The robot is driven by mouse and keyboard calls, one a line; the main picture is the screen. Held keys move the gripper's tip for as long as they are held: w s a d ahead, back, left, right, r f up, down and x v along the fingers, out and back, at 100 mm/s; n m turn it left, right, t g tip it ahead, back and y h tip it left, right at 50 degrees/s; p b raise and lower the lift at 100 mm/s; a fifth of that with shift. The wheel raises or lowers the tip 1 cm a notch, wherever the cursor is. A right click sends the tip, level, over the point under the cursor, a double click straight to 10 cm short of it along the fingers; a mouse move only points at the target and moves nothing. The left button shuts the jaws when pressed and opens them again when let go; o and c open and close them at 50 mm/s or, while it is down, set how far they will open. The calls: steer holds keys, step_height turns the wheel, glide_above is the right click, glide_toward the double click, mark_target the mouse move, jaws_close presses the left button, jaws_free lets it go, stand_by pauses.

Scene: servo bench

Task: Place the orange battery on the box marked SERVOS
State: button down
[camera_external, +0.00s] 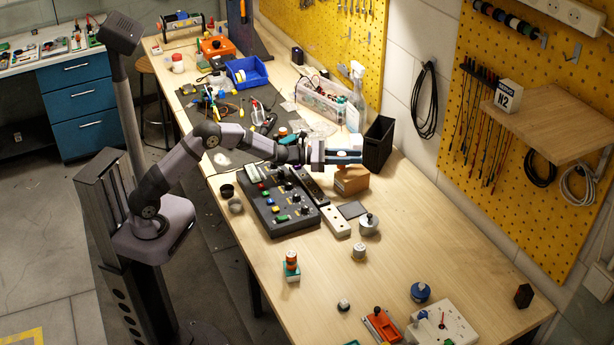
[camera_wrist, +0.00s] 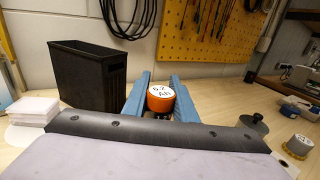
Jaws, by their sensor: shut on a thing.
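The orange battery (camera_wrist: 160,98) has a white top with dark print and sits between the two blue fingers of my gripper (camera_wrist: 161,95) in the wrist view. My gripper is shut on it. In the outside view my gripper (camera_external: 345,157) is directly over a small brown cardboard box (camera_external: 354,181) on the bench. The battery is mostly hidden by the fingers there, and I cannot tell whether it touches the box. The word SERVOS is too small to read on the box. The box does not show clearly in the wrist view.
A black open bin (camera_external: 378,145) stands close behind the box. A control panel (camera_external: 280,205) with knobs lies to the left. The bench is clear at right (camera_external: 440,225).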

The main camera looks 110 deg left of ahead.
steer(key=shift+f, duration=0.35)
steer(key=shift+f, duration=0.15)
steer(key=c, duration=1.4)
jaws_free()
steer(key=shift+c, duration=0.2)
steer(key=shift+r, duration=0.2)
steer(key=shift+s+f, duration=0.15)
steer(key=shift+s, duration=0.1)
steer(key=b+v, duration=0.4)
steer(key=v, duration=0.7)
steer(key=shift+s+d, duration=0.2)
steer(key=shift+s, duration=0.05)
